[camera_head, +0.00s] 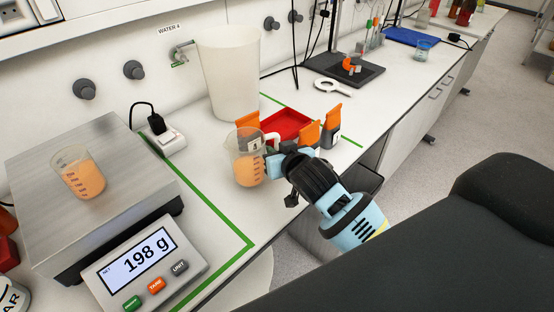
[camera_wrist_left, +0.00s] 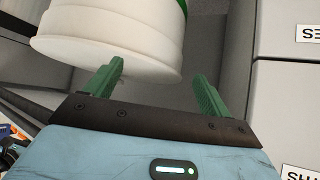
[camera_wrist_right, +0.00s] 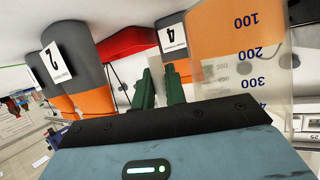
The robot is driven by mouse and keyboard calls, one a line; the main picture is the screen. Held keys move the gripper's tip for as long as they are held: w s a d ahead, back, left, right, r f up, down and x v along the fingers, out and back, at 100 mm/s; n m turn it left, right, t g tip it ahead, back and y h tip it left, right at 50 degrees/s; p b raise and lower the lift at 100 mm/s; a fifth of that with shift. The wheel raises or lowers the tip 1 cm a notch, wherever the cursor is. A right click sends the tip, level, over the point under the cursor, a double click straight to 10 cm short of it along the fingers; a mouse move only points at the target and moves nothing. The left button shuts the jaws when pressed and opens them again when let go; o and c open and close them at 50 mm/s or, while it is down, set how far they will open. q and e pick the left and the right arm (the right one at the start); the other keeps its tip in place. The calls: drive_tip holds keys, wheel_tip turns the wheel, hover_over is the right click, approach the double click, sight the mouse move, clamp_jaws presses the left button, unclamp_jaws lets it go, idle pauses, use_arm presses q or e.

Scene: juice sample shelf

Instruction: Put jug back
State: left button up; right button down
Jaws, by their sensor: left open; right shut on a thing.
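A clear jug (camera_head: 246,168) with orange juice and a graduated scale is near the front edge of the bench, left of my right gripper (camera_head: 275,158). My right gripper is shut on the jug's handle. The right wrist view shows the jug (camera_wrist_right: 235,65) close up beside the green fingers (camera_wrist_right: 160,88). The jug looks upright; I cannot tell whether its base touches the bench. My left gripper (camera_wrist_left: 160,85) is open, with no object between its fingers; it is outside the head view.
A beaker of orange juice (camera_head: 78,172) stands on the scale (camera_head: 140,215), which reads 198 g. A red tray (camera_head: 287,124) and several orange-topped bottles (camera_head: 331,128) are close by. A tall white container (camera_head: 228,75) stands behind. Green tape (camera_head: 215,222) marks the bench.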

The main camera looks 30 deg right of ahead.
drive_tip(key=shift+f, duration=1.45)
drive_tip(key=shift+f, duration=0.1)
drive_tip(key=shift+f, duration=0.1)
drive_tip(key=c, duration=1.4)
unclamp_jaws()
drive_tip(key=shift+c, duration=0.2)
drive_tip(key=shift+r, duration=0.25)
drive_tip(key=shift+s, duration=0.3)
drive_tip(key=v, duration=1.1)
drive_tip(key=shift+s+r, duration=0.15)
drive_tip(key=shift+s, duration=0.05)
